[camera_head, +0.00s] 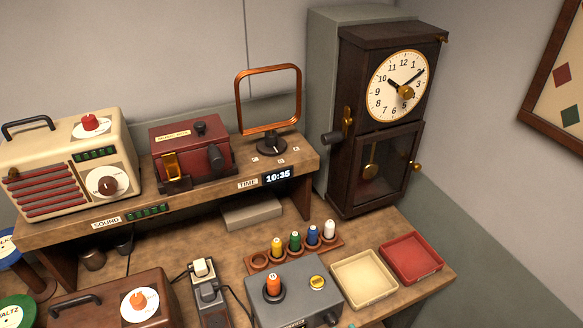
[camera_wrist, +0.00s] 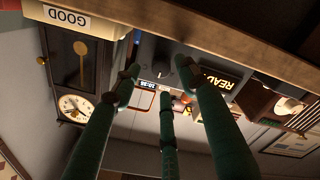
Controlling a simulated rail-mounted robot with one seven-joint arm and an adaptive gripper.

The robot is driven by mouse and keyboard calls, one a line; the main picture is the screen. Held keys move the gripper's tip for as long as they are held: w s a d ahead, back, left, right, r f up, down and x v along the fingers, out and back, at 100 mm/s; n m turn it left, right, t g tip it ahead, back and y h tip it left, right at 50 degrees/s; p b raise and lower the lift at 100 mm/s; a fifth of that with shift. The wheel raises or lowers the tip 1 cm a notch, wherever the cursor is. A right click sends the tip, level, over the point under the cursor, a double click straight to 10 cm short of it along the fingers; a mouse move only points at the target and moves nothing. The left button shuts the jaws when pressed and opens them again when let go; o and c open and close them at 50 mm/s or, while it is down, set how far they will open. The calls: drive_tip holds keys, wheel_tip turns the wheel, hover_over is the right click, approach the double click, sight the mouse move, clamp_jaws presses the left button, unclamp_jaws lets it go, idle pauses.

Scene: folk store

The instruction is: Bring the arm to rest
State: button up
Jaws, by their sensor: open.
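My gripper (camera_wrist: 158,80) shows only in the wrist view. Its three dark green fingers reach up into the picture, spread apart, with nothing between them. The wrist view is upside down. The fingertips appear in front of the workbench and its goods, and I see no contact. My arm and gripper are not in the head view.
The tall pendulum clock (camera_head: 385,115) stands at the back right; it also shows in the wrist view (camera_wrist: 75,108). A shelf holds a cream radio (camera_head: 70,165), a red box (camera_head: 190,150) and a copper loop (camera_head: 268,100). Below are a cream tray (camera_head: 392,292) and a red tray (camera_head: 437,268).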

sight(334, 324)
drive_tip(key=v, duration=0.9)
drive_tip(key=x, duration=1.2)
drive_tip(key=shift+w+a, duration=0.2)
drive_tip(key=shift+w, duration=0.05)
drive_tip(key=shift+f+m+b, duration=0.2)
drive_tip(key=shift+m+b, duration=0.2)
drive_tip(key=shift+m, duration=0.4)
drive_tip(key=m, duration=0.3)
drive_tip(key=shift+b, duration=0.35)
drive_tip(key=m, duration=0.4)
drive_tip(key=shift+r+m, duration=0.15)
drive_tip(key=shift+m, duration=1.55)
